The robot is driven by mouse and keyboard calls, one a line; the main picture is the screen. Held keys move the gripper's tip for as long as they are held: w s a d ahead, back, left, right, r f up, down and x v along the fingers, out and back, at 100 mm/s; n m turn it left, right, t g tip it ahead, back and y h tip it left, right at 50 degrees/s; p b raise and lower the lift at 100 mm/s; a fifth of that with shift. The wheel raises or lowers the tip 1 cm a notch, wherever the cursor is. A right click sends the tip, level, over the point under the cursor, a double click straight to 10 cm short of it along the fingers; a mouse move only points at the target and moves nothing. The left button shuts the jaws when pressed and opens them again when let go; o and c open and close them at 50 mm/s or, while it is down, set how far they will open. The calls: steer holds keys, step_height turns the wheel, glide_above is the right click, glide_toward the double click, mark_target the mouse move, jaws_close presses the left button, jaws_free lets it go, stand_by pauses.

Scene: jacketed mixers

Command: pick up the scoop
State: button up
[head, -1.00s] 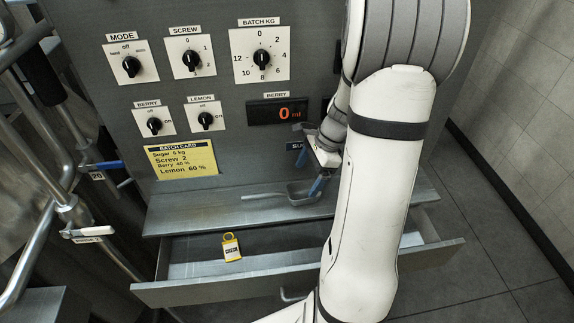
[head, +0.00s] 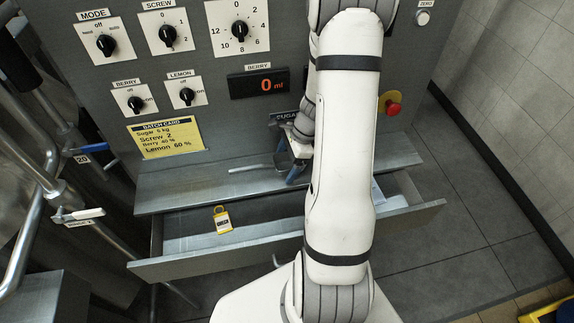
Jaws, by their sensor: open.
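The grey metal scoop (head: 250,167) lies on the narrow shelf (head: 170,201) under the control panel. Its thin handle points left, and its bowl end is mostly hidden behind my gripper. My gripper (head: 287,168), with blue fingers, is open and points down at the bowl end of the scoop. I cannot tell whether the fingers touch the scoop or straddle it. My white arm covers the shelf just to the right of the gripper.
Below the shelf an open drawer (head: 190,265) juts out, with a yellow padlock-shaped tag (head: 222,220) in it. The panel with knobs and a yellow batch card (head: 167,137) rises behind. A red button (head: 393,108) is at the right.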

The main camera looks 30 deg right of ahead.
steer(key=shift+c, duration=0.6)
steer(key=c, duration=1)
steer(key=shift+c, duration=0.2)
